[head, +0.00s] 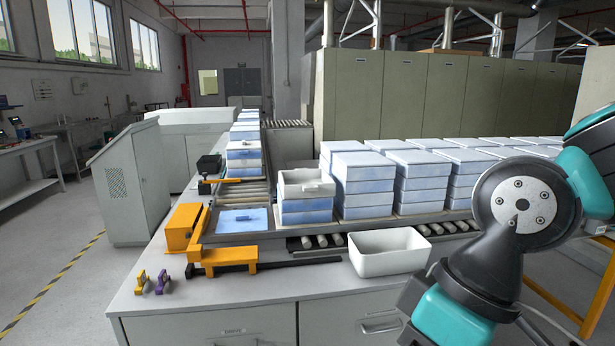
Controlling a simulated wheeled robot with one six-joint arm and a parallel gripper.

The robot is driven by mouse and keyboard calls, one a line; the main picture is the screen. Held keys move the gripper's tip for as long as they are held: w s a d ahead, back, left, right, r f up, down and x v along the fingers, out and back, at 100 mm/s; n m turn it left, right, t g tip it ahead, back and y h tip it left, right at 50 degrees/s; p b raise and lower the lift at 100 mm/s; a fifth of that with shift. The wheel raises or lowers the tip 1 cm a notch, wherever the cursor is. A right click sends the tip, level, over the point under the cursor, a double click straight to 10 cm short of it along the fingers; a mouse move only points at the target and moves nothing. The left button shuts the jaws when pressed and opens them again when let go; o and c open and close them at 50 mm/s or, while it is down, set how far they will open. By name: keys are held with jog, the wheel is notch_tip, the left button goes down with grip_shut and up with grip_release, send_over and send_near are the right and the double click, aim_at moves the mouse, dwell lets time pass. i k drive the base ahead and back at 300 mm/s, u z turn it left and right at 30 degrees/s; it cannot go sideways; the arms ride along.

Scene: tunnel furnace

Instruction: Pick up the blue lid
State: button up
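The blue lid (243,220) lies flat in the head view, on a grey tray-like surface at the near end of the roller line. A small handle or tab shows on its top. It is left of centre, in front of the box stacks. Parts of my arm fill the right side of the view, well to the right of the lid. My gripper is not in view, so its state and any contents are hidden.
Stacks of bluish boxes (364,182) stand on the rollers behind. A white tub (388,250) sits on the counter. A yellow fixture (228,257) stands in front of the lid, and a yellow block (182,228) to its left. Small yellow and purple clamps (162,281) lie front left.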

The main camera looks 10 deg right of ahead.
aim_at(246, 220)
jog(key=u, duration=0.65)
jog(key=i, duration=0.65)
jog(key=u, duration=0.65)
jog(key=i, duration=0.8)
jog(key=z, duration=0.75)
jog(key=i, duration=0.55)
jog(key=z, duration=0.55)
